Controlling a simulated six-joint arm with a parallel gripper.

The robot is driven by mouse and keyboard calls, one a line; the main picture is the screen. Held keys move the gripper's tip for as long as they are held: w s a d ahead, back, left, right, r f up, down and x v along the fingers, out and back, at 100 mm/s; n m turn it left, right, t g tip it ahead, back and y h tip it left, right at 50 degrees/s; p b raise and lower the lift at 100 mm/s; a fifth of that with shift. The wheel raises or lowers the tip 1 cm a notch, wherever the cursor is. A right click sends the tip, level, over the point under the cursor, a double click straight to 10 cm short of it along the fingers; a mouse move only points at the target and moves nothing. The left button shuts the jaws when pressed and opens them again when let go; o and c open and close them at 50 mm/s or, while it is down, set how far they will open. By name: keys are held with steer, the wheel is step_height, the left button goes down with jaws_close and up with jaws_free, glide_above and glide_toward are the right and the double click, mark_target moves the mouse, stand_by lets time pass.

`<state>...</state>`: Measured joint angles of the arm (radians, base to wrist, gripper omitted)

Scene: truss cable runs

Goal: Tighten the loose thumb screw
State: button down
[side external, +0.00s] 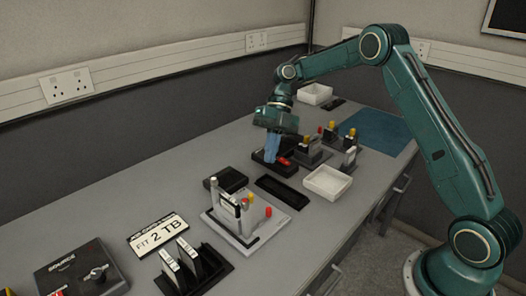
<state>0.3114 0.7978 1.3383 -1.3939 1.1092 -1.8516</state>
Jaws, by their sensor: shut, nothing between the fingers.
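My gripper (272,160) points down at the middle of the bench, its blue fingers shut and empty. The fingers are over or just in front of a black tray (258,156); I cannot tell whether they touch anything. A red piece (283,161) lies right beside the fingertips. A pale grey fixture (250,232) nearer the camera carries upright parts with red and yellow tops. Grey blocks (312,153) with red and yellow tops stand right of my gripper. Which of these coloured parts is the loose thumb screw, I cannot tell at this size.
A white tray (328,182) and an empty black tray (282,191) lie near the front edge. A blue mat (375,131) lies at right.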

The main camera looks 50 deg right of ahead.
steer(key=shift+d+r, duration=0.25)
steer(key=s+d+f+m+t+y, duration=0.2)
steer(key=m+t, duration=0.1)
steer(key=m, duration=1.4)
steer(key=s+d+f+m+t+y, duration=0.2)
steer(key=m+t, duration=0.1)
steer(key=m, duration=1.5)
steer(key=shift+s+y, duration=0.35)
steer(key=shift+y, duration=0.05)
